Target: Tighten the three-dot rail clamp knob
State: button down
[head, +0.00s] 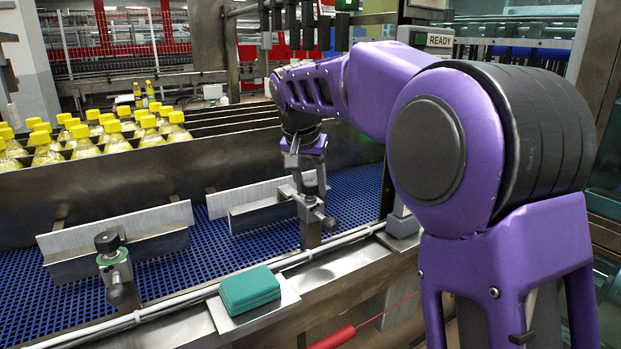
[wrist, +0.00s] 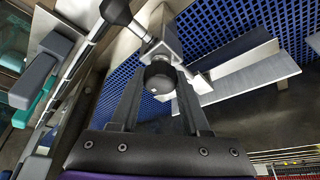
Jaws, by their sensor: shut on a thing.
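My gripper (head: 306,172) is at the right-hand rail clamp (head: 311,232) beside the blue conveyor. In the wrist view, my gripper (wrist: 160,88) has a finger on each side of the round black clamp knob (wrist: 159,75) and is shut on it. A small pale mark shows on the knob; I cannot make out any dot count. The metal clamp block (wrist: 158,38) has a second black round-ended handle (wrist: 115,12). A second rail clamp (head: 115,270) with a black top knob (head: 107,241) and a green band stands at the left, apart from my gripper.
Pale guide rails (head: 115,228) stand on the blue mesh belt (head: 205,262). A teal case (head: 249,288) lies on a metal plate at the front edge. Yellow-capped bottles (head: 100,130) fill lanes behind. A red-handled tool (head: 333,338) is low in front. A sign reads READY (head: 439,40).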

jog(key=m+p, duration=0.1)
jog(key=m+h+p, duration=0.1)
jog(key=m, duration=0.1)
jog(key=m+p, duration=0.1)
jog(key=shift+a+r+m+g+h, duration=0.1)
jog(key=shift+r+m+g+h, duration=0.2)
jog(key=shift+h, duration=0.1)
jog(key=m+g+h+p, duration=0.1)
jog(key=m+p, duration=0.2)
jog(key=m, duration=0.1)
jog(key=shift+w+m+p, duration=0.1)
jog(key=shift+m+p, duration=0.2)
jog(key=m, duration=0.1)
jog(key=m+g+p, duration=0.1)
jog(key=m, duration=0.1)
jog(key=shift+f+g+h, duration=0.2)
jog(key=shift+g+h, duration=0.1)
jog(key=shift+m+g, duration=0.6)
jog(key=shift+m, duration=1.2)
jog(key=shift+r, duration=0.1)
jog(key=shift+c, duration=1.9)
grip_release()
